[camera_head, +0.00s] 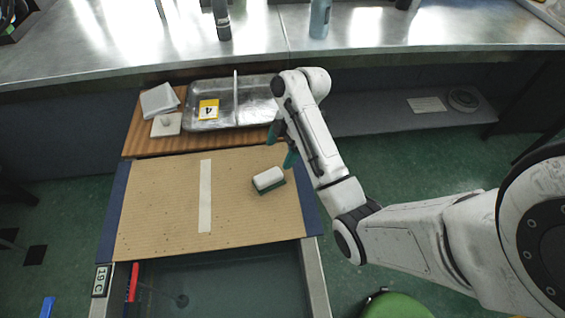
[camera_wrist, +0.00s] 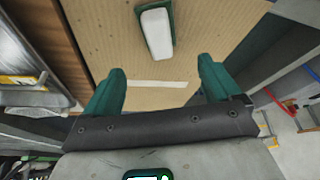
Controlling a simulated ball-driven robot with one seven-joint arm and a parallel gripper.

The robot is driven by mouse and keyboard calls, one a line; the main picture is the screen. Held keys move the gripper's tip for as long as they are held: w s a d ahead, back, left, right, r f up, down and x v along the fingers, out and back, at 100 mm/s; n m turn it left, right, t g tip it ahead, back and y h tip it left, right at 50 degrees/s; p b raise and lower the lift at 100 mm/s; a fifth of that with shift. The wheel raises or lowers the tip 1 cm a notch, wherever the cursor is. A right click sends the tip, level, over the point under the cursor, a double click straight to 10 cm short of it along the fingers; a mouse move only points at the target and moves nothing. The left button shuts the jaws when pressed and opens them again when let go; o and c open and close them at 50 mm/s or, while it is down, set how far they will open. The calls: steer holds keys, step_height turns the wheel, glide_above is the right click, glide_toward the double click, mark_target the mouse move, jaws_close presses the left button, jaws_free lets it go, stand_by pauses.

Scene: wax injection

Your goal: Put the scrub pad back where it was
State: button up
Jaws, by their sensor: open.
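The scrub pad (camera_head: 268,179), a white block on a green base, lies on the right part of the brown cardboard sheet (camera_head: 160,200). In the wrist view the scrub pad (camera_wrist: 156,32) lies beyond my fingertips, near the top edge. My gripper (camera_head: 284,146) is above the sheet's far right part, just behind the pad and apart from it. In the wrist view my gripper (camera_wrist: 160,85) has its two green fingers spread wide with nothing between them.
A pale tape strip (camera_head: 205,196) runs along the sheet's middle. Behind it are a metal tray (camera_head: 255,97) with a yellow card "4" (camera_head: 208,109), a folded grey cloth (camera_head: 159,100) and a white square piece (camera_head: 166,124). A water-filled basin (camera_head: 230,285) lies in front.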

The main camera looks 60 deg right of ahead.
steer(key=s+a+f+m, duration=0.1)
steer(key=s+a+m, duration=0.2)
steer(key=s+a, duration=0.1)
steer(key=s+a+f+m+h, duration=0.1)
steer(key=s+a+f+m, duration=0.1)
steer(key=a, duration=0.4)
steer(key=s+a+f+m+g+h, duration=0.1)
steer(key=s+a+f+m, duration=0.1)
steer(key=s+a, duration=0.3)
steer(key=shift+s+a+m, duration=0.4)
steer(key=shift+a+m, duration=0.15)
steer(key=shift+m, duration=0.35)
steer(key=s+r+m+h, duration=0.1)
steer(key=s+m+h, duration=0.1)
steer(key=s, duration=0.4)
steer(key=shift+a+r+m, duration=0.35)
steer(key=shift+a+m, duration=0.05)
steer(key=shift+m, duration=0.5)
